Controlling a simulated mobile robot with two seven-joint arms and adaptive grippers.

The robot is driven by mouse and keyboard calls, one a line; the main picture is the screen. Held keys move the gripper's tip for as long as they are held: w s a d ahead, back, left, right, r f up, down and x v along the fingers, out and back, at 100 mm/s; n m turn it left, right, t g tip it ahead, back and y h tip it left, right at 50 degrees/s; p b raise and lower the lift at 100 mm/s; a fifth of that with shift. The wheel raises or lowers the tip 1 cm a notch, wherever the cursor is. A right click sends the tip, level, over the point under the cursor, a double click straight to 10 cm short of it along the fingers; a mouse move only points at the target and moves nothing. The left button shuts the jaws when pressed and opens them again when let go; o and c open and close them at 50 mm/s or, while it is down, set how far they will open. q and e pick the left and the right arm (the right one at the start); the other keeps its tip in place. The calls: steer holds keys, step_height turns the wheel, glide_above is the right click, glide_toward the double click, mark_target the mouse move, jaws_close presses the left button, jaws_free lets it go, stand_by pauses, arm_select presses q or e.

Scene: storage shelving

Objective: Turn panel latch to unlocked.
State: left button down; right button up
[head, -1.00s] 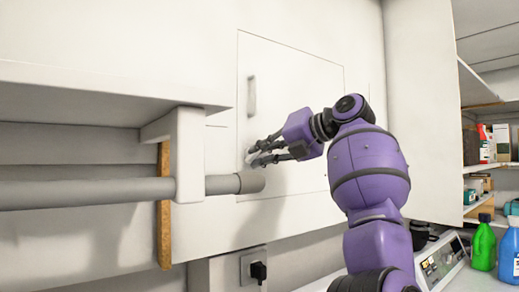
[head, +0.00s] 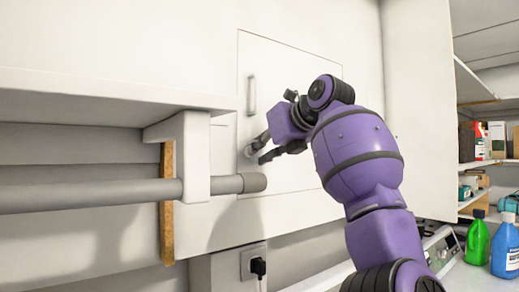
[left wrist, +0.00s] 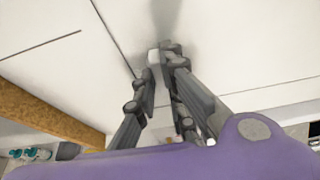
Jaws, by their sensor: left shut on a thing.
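The panel (head: 300,110) is a flat white door in the wall, with a vertical grey handle (head: 251,96). The small pale latch (head: 249,151) is near the panel's left edge, below the handle, and is mostly hidden by my fingers. My left gripper (head: 257,154) is at the latch with its dark fingers pointing at the panel. In the left wrist view the latch (left wrist: 154,57) sits between the fingertips of my left gripper (left wrist: 160,62), which is shut on it. I cannot tell which way the latch is turned. My right gripper is not in view.
A thick grey bar (head: 100,194) on a white bracket (head: 195,158) ends just below my left gripper. A white shelf (head: 80,85) is at left. A socket with a plug (head: 258,267) is below. Green (head: 478,245) and blue (head: 505,250) bottles stand at right.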

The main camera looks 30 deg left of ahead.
arm_select(q)
steer(key=shift+r, duration=0.1)
stand_by(0.5)
steer(key=c, duration=1.8)
jaws_free()
steer(key=v, duration=1.2)
steer(key=shift+s, duration=0.15)
